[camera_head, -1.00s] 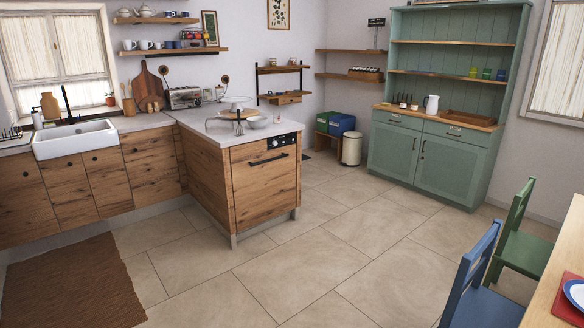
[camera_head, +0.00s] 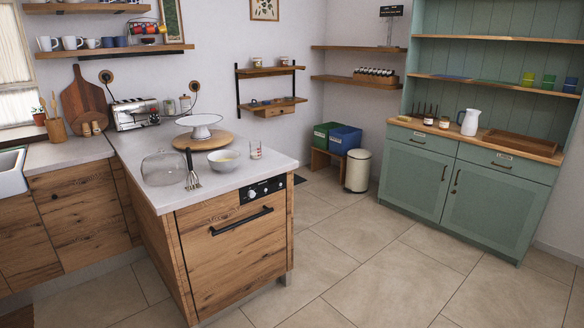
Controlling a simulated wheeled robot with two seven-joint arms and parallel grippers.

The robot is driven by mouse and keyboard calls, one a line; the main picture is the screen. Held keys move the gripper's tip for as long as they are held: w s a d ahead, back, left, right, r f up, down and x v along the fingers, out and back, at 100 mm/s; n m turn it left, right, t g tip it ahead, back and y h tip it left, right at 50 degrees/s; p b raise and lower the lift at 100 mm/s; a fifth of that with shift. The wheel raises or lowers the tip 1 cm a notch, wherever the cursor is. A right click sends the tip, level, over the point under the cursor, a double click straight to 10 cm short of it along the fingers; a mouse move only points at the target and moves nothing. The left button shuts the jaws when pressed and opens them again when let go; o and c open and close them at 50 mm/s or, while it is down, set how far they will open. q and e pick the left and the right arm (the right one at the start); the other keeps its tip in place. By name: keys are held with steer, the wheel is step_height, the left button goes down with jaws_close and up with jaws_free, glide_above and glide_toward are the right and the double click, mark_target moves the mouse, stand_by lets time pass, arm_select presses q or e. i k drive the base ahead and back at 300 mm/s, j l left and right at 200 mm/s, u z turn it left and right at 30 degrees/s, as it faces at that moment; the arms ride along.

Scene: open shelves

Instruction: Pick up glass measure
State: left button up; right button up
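A small clear glass vessel with reddish marks (camera_head: 255,149) stands upright on the pale counter (camera_head: 277,163), near its right end. It looks like the glass measure, but it is too small for me to read the marks. It stands just right of a white bowl (camera_head: 223,160). Nothing touches it from above. Neither of my grippers shows in the view.
A green cabinet (camera_head: 415,180) stands at the right. The tiled floor (camera_head: 390,265) between is clear.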

mark_target(254, 146)
steer(key=i+l+u, duration=0.15)
steer(key=i, duration=0.5)
steer(key=i+l+u, duration=0.2)
steer(key=i, duration=0.5)
steer(key=i+l+u, duration=0.15)
steer(key=i+u, duration=0.25)
steer(key=i+l+u, duration=0.3)
steer(key=i+u, duration=0.15)
steer(key=i+l+u, duration=0.55)
steer(key=l, duration=0.15)
steer(key=i+l+u, duration=0.1)
steer(key=l, duration=0.25)
